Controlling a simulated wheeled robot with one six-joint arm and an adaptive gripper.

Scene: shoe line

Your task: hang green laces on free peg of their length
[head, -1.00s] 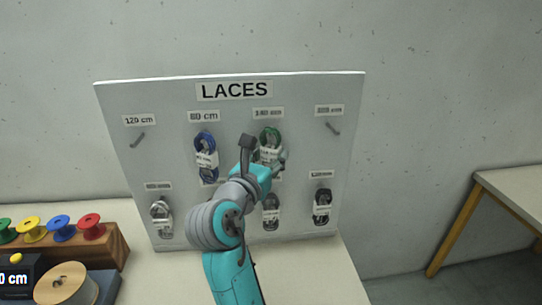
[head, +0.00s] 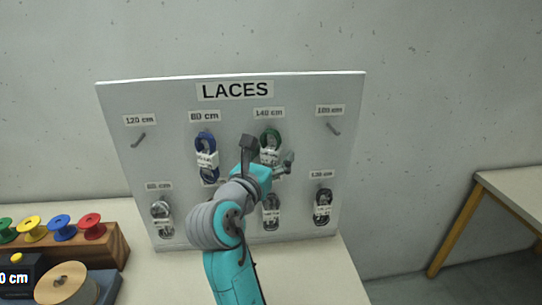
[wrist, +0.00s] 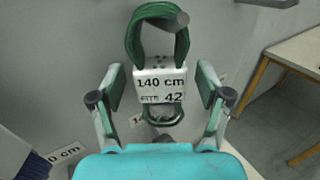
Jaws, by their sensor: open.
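The green laces (head: 270,137) hang in a looped bundle on the peg under the top-row 140 cm label of the laces board (head: 230,140). In the wrist view the green laces (wrist: 150,42) carry a white tag (wrist: 161,85) reading 140 cm, and the peg's round end shows at the top of the loop. My gripper (wrist: 160,92) is open, one finger on each side of the tag, with gaps between. In the head view my gripper (head: 287,162) is beside the bundle and partly hidden by my arm.
Top-left peg (head: 138,139), labelled 120 cm, and top-right peg (head: 333,128), its label hard to read, are bare. Blue laces (head: 206,142) hang under 80 cm. Dark bundles fill visible lower pegs; my arm hides part. Spools (head: 62,228) stand at left.

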